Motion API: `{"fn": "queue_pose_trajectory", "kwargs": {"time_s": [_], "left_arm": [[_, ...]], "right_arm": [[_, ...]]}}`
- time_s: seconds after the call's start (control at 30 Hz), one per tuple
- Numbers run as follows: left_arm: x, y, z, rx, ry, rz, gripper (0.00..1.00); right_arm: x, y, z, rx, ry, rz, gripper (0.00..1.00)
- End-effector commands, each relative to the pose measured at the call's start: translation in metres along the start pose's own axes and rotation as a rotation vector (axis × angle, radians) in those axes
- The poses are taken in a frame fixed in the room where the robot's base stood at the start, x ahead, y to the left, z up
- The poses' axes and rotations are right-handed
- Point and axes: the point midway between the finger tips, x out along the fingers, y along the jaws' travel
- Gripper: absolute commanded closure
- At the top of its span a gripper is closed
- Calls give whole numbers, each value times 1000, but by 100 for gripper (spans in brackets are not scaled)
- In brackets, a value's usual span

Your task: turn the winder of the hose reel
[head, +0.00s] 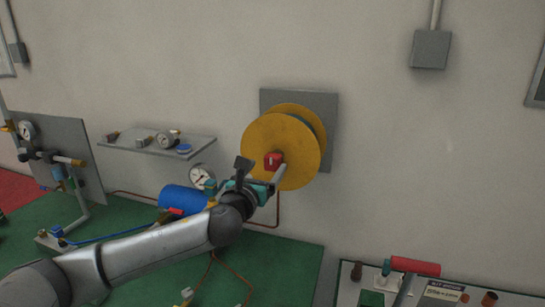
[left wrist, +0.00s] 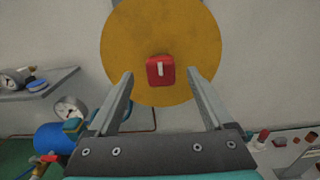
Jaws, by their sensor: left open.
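The hose reel (head: 262,135) is a yellow drum on a grey wall plate (head: 331,108). Its yellow disc fills the top of the left wrist view (left wrist: 128,38). The winder (head: 272,159) is a small red block with a pale mark on the disc's face, and it also shows in the left wrist view (left wrist: 160,71). My left gripper (head: 268,171) is open in front of the reel. In the left wrist view its two fingers (left wrist: 160,74) stand apart on either side of the winder, with visible gaps; I cannot tell the depth between them. My right gripper is not in view.
A shelf (head: 150,147) with gauges and fittings is on the wall left of the reel. A blue cylinder (head: 180,199) with a gauge (head: 202,175) sits below on the green surface (head: 285,262). A panel with a red cylinder (head: 415,266) is at lower right.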

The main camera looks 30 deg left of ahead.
Motion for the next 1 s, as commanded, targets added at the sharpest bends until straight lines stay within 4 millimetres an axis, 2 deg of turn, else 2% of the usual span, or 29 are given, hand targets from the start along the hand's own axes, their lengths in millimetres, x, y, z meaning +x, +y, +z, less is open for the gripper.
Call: {"fn": "queue_pose_trajectory", "kwargs": {"time_s": [0.2,0.5,0.93,1.0], "left_arm": [[28,0,1,-3,-1,1,15],[53,0,0,-1,0,0,15],[58,0,0,-1,1,-1,15],[58,0,0,-1,1,-1,23]], "right_arm": [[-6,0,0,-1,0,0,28],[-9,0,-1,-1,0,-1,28],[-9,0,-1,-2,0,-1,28],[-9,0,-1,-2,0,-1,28]]}}
